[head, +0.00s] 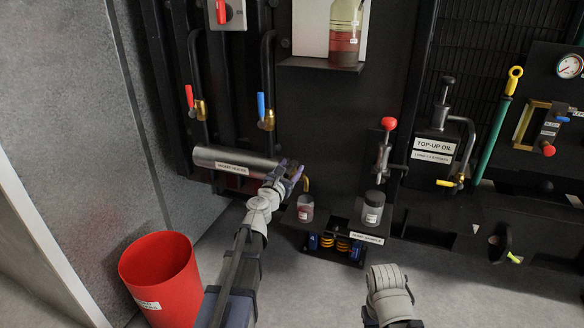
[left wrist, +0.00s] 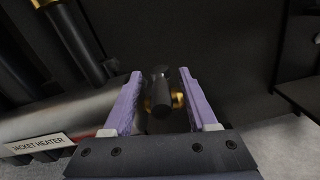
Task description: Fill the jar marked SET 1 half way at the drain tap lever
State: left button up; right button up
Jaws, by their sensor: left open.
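My left gripper (head: 291,174) is open at the right end of the jacket heater cylinder. In the left wrist view its purple fingers (left wrist: 160,95) stand either side of a black lever handle (left wrist: 160,88) with brass behind it; contact cannot be told. In the head view a small brass-coloured part (head: 306,184), possibly the tap, shows just right of the fingers. Below it a clear jar (head: 305,209) with a white label and reddish tint stands on a dark shelf. A dark-lidded jar (head: 373,208) stands further right. Neither jar's label is readable.
The jacket heater (head: 234,162) lies left of my gripper and also shows in the left wrist view (left wrist: 75,112). Red-handled (head: 190,96) and blue-handled (head: 262,106) valves hang above. A red-knobbed pump (head: 387,125) stands right. A red bucket (head: 160,272) sits on the floor.

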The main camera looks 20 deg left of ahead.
aim_at(285, 176)
pick_arm(q)
jog(key=s, duration=0.6)
jog(key=shift+s+a, duration=0.15)
jog(key=shift+s, duration=0.25)
